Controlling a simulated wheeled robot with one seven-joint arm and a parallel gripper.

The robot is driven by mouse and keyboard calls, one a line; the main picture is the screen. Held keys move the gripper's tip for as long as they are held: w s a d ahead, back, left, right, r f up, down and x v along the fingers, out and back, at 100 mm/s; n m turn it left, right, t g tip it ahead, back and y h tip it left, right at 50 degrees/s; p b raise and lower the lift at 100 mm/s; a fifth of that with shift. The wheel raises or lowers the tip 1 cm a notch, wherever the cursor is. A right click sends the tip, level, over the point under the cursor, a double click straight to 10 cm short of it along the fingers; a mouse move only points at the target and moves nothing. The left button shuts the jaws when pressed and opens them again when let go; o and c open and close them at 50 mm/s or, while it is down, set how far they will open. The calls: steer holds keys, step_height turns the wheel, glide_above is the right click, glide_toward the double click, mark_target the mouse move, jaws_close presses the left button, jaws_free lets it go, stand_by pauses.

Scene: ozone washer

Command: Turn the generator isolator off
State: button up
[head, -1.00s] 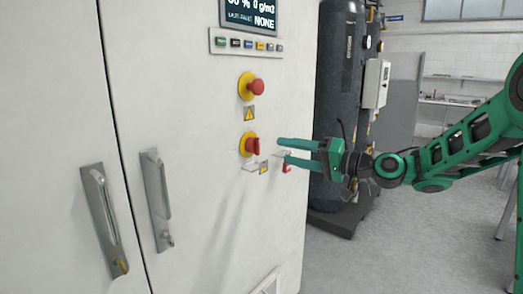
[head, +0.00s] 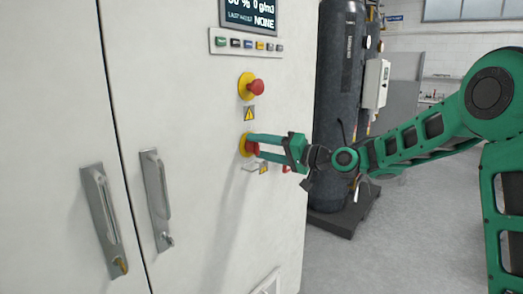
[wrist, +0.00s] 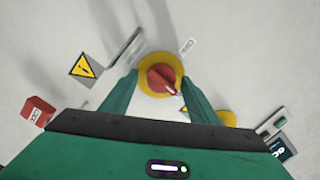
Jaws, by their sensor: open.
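The generator isolator (head: 252,147) is a red rotary handle on a yellow round plate, on the white cabinet front. In the wrist view the isolator handle (wrist: 162,78) lies between my two green fingers, with a pale pointer mark at its lower right. My gripper (head: 252,146) is open, with its fingertips at the isolator, one above and one below the handle in the head view. I cannot tell whether the fingers touch the handle. The fingers partly hide the handle and plate in the head view.
A red emergency button (head: 256,87) on a yellow plate sits above, with a warning label (head: 249,113) between. A button strip (head: 247,43) and display (head: 250,15) are higher. A red padlock-like tag (wrist: 38,109) hangs nearby. Door handles (head: 157,200) are at left. Dark tanks (head: 340,100) stand behind.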

steer(key=c, duration=0.8)
steer(key=shift+c, duration=0.7)
